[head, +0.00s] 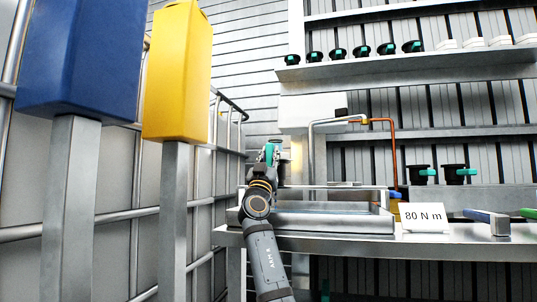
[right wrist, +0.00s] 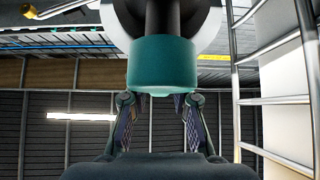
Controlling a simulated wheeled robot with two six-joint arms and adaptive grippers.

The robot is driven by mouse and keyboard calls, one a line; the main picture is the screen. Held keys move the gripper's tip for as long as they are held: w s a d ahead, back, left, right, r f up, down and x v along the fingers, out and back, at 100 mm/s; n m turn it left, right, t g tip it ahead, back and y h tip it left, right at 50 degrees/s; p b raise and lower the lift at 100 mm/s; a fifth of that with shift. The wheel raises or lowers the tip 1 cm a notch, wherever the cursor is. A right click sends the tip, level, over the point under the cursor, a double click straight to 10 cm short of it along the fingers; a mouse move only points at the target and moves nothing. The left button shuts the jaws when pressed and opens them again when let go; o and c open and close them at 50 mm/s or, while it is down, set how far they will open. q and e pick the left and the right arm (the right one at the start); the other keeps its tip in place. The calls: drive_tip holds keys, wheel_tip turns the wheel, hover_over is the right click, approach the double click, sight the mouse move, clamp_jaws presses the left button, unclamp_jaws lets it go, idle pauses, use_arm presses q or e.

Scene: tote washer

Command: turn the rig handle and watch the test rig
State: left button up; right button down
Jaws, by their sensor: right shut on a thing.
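My right gripper (head: 268,156) is at the end of my arm near the left end of the steel bench, and its fingers also show in the right wrist view (right wrist: 158,105). It is shut on a teal handle (right wrist: 163,62), whose rounded end faces the wrist camera. A dark stem (right wrist: 164,18) runs up from the handle to a pale round part behind it. In the head view only a little teal shows at the gripper, and my arm hides much of what it holds. I cannot make out the rest of the test rig clearly. My left gripper is out of view.
A steel tray (head: 335,222) lies on the bench, with an "80 N m" card (head: 424,217) and a blue-handled tool (head: 487,218) to its right. Blue (head: 82,55) and yellow (head: 178,75) posts stand at left by a railing. Shelves hold several black-and-teal valves (head: 388,48).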

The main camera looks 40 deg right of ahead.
drive_tip(key=shift+w+f, duration=0.1)
drive_tip(key=shift+f, duration=0.2)
drive_tip(key=c, duration=1.1)
unclamp_jaws()
drive_tip(key=shift+r+m, duration=0.15)
drive_tip(key=shift+m, duration=0.15)
